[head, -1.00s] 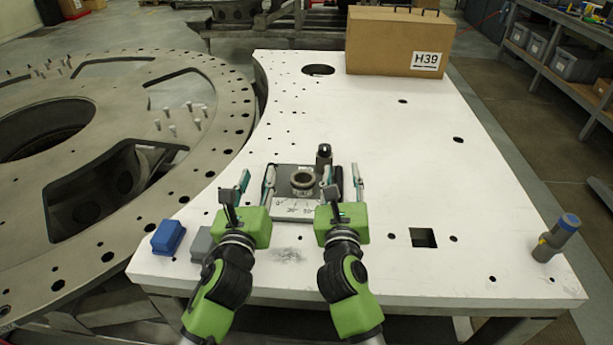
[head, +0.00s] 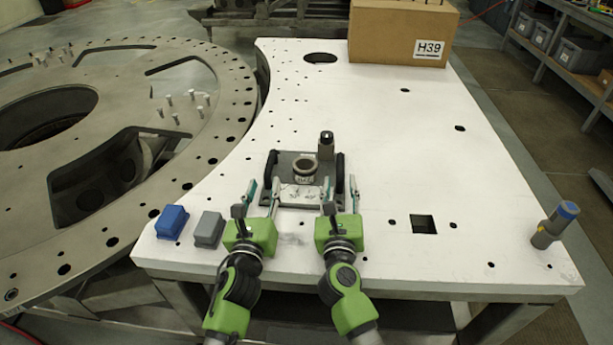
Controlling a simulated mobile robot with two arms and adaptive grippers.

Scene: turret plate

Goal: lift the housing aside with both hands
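The housing (head: 278,196) is a dark grey, plate-like unit with a round ring in its middle, a pale marked front and a black upright handle on each side. It rests on the white table. A small dark cylinder stands at its back right. My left gripper (head: 262,192) is open, its fingers apart at the housing's front left, short of the left handle. My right gripper (head: 341,192) is open at the front right, short of the right handle. Both look empty. Whether any fingertip touches the housing cannot be told.
A blue block (head: 171,222) and a grey block (head: 208,229) sit at the white table's (head: 400,150) front left. A grey, blue-topped cylinder (head: 554,226) stands front right. A cardboard box marked H39 (head: 385,30) is at the back. The table's right half is largely clear, with a square hole (head: 423,224).

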